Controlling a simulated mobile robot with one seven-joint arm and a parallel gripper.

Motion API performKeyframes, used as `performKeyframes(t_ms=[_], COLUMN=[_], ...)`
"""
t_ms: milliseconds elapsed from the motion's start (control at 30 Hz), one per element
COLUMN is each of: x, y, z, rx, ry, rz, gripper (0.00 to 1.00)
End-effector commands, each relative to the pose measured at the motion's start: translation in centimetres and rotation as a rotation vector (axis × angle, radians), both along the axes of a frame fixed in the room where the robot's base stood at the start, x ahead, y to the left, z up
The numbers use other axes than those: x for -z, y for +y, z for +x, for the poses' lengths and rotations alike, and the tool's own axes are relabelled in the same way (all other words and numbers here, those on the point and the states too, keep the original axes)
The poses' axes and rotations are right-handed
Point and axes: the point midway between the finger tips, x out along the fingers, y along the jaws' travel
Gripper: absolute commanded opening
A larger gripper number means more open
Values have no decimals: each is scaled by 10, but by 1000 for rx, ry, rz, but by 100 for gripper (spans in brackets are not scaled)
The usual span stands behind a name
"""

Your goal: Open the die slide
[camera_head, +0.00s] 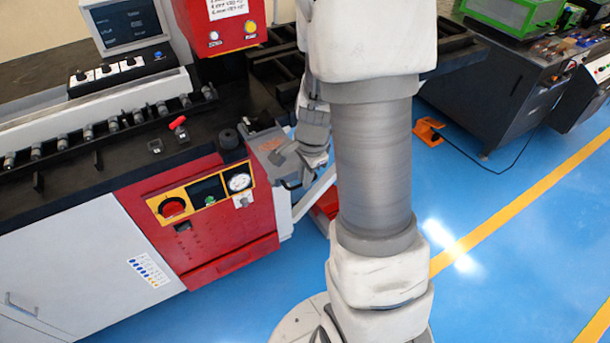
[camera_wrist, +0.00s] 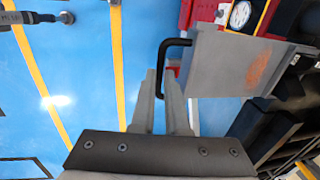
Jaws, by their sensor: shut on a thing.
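The die slide (camera_wrist: 238,62) is a grey flat-faced block with an orange-brown patch, at the upper right of the wrist view. Its black bent handle (camera_wrist: 172,42) stands out from its left side. My gripper (camera_wrist: 161,74) has its two grey fingers close together around the handle's vertical bar, shut on it. In the head view the die slide (camera_head: 264,142) sits at the right end of the red machine front, and my gripper (camera_head: 288,156) is at its right side. My arm hides part of that area, and the grip is too small to make out there.
The red busbar bender (camera_head: 205,215) has a yellow-edged panel with a gauge (camera_head: 239,182) just left of the slide. Black rails (camera_head: 275,75) lie behind it.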

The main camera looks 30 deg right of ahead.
Motion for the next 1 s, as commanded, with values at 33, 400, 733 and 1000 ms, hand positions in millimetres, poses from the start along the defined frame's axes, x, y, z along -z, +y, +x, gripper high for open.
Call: performKeyframes(t_ms=[33,400,733,1000], x=[0,0,0,0], y=[1,1,1,0], z=[0,0,0,0], rx=[-1,-1,-1,-1], ry=[1,1,0,0], rz=[2,2,1,0], gripper=[0,0,34,42])
